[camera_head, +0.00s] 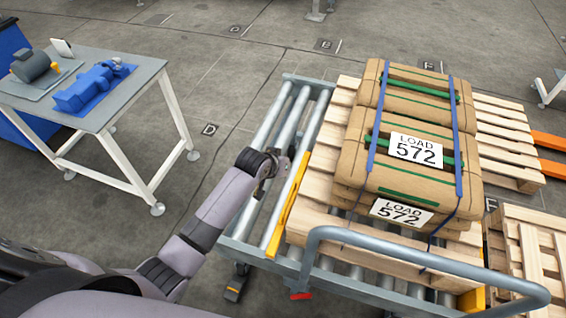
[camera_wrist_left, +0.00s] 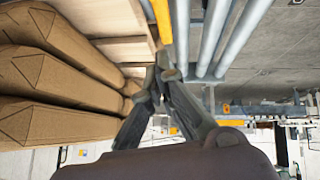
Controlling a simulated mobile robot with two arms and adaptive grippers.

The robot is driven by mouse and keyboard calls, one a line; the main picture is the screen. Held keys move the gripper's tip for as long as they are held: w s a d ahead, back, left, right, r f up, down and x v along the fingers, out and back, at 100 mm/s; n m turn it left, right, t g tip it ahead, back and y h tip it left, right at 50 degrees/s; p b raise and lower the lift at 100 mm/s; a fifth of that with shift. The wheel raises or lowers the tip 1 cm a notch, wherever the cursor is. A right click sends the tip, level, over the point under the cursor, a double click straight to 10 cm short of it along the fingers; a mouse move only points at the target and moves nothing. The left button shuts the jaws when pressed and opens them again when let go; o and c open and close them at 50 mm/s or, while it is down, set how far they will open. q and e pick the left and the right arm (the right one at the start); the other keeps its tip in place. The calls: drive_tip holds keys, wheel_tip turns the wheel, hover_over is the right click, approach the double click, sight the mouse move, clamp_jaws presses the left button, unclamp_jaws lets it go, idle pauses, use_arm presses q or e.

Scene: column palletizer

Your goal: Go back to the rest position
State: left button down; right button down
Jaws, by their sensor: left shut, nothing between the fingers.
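My left arm reaches in from the left in the head view. Its gripper (camera_head: 282,168) hangs over the silver rollers at the left side of the pallet load, apart from the bags. In the left wrist view the fingers (camera_wrist_left: 163,66) meet at their tips with nothing between them. The stack of brown bags (camera_head: 410,187), with blue straps and labels reading LOAD 572, sits on a wooden pallet (camera_head: 322,160). The bags also show at the left of the wrist view (camera_wrist_left: 58,78). My right gripper is not in view.
The roller conveyor (camera_head: 268,118) has a yellow rail (camera_head: 284,215) beside the pallet and a grey tube handle (camera_head: 430,262) in front. A work table (camera_head: 120,104) with blue parts stands at left. More pallets (camera_head: 505,145) lie at right. Floor between table and conveyor is clear.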

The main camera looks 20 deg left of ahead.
use_arm(q)
drive_tip(key=s+a+r+m+g+y, duration=0.1)
drive_tip(key=s+a+r+g, duration=0.1)
drive_tip(key=s, duration=1.4)
drive_tip(key=s+a+r+m+g+y, duration=0.1)
drive_tip(key=s+a+r+m+g, duration=0.15)
drive_tip(key=s, duration=1.35)
wheel_tip(320, 180, down, 28)
drive_tip(key=s+g, duration=0.1)
drive_tip(key=s, duration=0.2)
drive_tip(key=s+a+f+g, duration=0.1)
drive_tip(key=s+a+f, duration=0.2)
drive_tip(key=s+f, duration=1.1)
drive_tip(key=shift+s, duration=0.8)
drive_tip(key=shift+n+g, duration=0.25)
